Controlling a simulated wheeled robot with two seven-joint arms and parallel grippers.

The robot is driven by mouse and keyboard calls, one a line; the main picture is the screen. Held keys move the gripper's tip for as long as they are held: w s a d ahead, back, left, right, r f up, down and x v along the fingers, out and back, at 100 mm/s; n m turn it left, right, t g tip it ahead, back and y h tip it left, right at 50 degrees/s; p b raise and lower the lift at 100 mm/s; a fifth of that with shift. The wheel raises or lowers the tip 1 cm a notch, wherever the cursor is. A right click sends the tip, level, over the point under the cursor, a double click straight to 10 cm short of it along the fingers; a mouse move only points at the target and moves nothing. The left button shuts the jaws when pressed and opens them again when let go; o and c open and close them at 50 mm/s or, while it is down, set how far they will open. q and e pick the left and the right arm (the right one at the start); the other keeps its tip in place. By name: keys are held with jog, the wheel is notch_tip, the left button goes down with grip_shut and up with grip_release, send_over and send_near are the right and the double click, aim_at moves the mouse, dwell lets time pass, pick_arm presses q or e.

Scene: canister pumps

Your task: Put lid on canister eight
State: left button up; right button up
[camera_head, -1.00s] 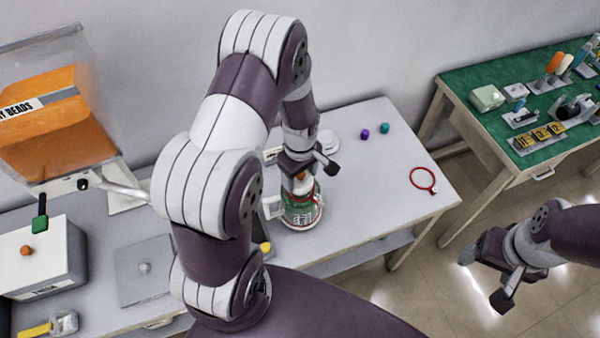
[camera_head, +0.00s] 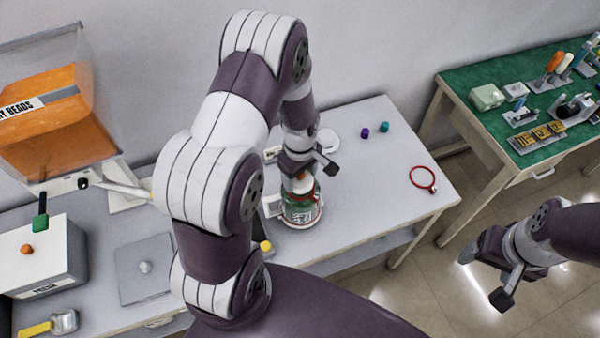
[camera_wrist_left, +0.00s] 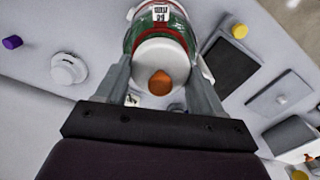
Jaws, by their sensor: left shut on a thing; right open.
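A glass canister (camera_head: 301,212) with green contents, red bands and a pale label stands near the front edge of the pale table. It also shows at the top of the left wrist view (camera_wrist_left: 150,22). A round white lid (camera_wrist_left: 163,58) with an orange knob (camera_wrist_left: 160,83) is at the canister's top. My left gripper (camera_head: 305,178) is above the canister, its fingers on both sides of the lid, shut on it. Whether the lid is fully seated is unclear. The canister's number is too small to read. My right gripper (camera_head: 487,276) is open and empty over the floor.
A red ring (camera_head: 423,179) and purple (camera_head: 365,133) and teal (camera_head: 384,127) knobs lie on the table (camera_head: 375,205). A white disc (camera_head: 328,141) lies behind the canister. A grey plate (camera_head: 145,270) and grey box (camera_head: 50,265) are left. The table's right part is mostly clear.

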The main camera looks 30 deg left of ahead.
pick_arm(q)
jog(key=o, duration=1.1)
jog(key=shift+o, duration=0.2)
notch_tip(320, 180, up, 7)
jog(key=p, duration=0.6)
jog(key=shift+r, duration=0.1)
grip_shut()
jog(key=shift+f, duration=0.2)
dwell(0.7)
